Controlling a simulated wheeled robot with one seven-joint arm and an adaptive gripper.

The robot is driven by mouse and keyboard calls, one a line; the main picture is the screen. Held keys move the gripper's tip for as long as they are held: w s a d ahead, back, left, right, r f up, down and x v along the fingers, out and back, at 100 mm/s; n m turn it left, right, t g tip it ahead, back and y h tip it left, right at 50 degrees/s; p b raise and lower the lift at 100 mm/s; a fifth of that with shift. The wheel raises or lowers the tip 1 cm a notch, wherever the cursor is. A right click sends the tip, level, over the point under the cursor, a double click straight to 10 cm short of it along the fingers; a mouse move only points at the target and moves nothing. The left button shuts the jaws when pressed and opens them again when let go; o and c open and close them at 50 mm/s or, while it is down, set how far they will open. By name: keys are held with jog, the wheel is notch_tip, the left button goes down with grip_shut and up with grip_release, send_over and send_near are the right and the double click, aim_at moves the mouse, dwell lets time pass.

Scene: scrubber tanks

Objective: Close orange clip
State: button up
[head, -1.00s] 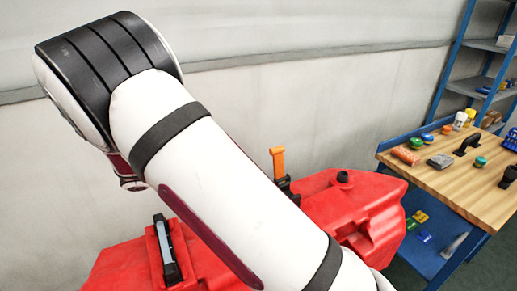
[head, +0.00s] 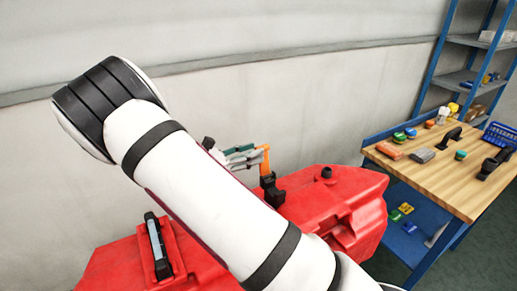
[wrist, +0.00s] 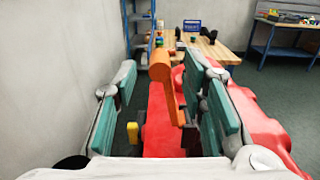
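The orange clip (head: 264,160) stands raised on its black mount (head: 271,190) on the red tank (head: 340,203). My gripper (head: 243,158) is at the clip's left in the head view, its tips close to the upper part. In the wrist view my gripper (wrist: 165,98) is open, with teal pads on both sides. The clip (wrist: 160,66) shows between the fingers, nearer the right one, and its arm runs down toward the right pad. I cannot tell whether a finger touches it. My arm hides part of the tank in the head view.
Another black and grey latch (head: 158,247) is on the red tank at lower left. A wooden-topped workbench (head: 440,180) with several small items stands at right, before a blue shelf rack (head: 470,80). A pale wall (head: 290,90) runs behind the tank.

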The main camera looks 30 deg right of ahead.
jog(key=shift+d, duration=1.2)
grip_shut()
